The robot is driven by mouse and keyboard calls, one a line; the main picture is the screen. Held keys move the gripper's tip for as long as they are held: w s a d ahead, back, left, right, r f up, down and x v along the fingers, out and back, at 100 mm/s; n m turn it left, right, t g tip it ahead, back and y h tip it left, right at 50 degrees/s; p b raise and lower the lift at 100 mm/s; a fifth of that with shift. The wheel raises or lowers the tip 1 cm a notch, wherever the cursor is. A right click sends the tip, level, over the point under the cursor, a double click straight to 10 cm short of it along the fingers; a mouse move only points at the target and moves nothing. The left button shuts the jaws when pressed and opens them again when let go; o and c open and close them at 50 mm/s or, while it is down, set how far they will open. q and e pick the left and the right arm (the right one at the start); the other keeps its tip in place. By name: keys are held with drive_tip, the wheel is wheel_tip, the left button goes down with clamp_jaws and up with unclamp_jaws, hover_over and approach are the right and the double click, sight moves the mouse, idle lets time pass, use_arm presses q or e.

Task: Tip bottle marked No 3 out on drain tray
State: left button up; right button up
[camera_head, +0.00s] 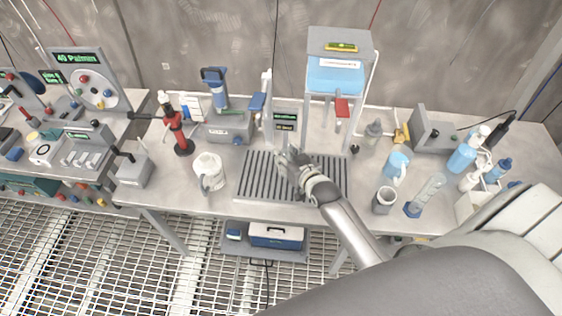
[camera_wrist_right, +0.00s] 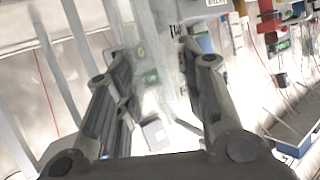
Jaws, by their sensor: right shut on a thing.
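My right gripper (camera_head: 290,158) reaches in from the lower right, over the middle of the slatted drain tray (camera_head: 258,196) on the bench. In the right wrist view its two fingers (camera_wrist_right: 158,85) are shut on a clear, see-through bottle (camera_wrist_right: 155,40), which runs up between them. I cannot read a number on the bottle. In the head view the gripper mostly hides it, and I cannot tell how far it is tilted. My left gripper is not in view.
A white mug (camera_head: 208,171) stands left of the tray. A dispenser with a blue tank (camera_head: 334,80) rises behind it.

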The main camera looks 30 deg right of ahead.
sight(285, 147)
drive_tip(key=shift+d+n+h, duration=0.1)
drive_tip(key=shift+n+h, duration=0.2)
drive_tip(key=shift+n, duration=0.1)
drive_tip(key=shift+r, duration=1.5)
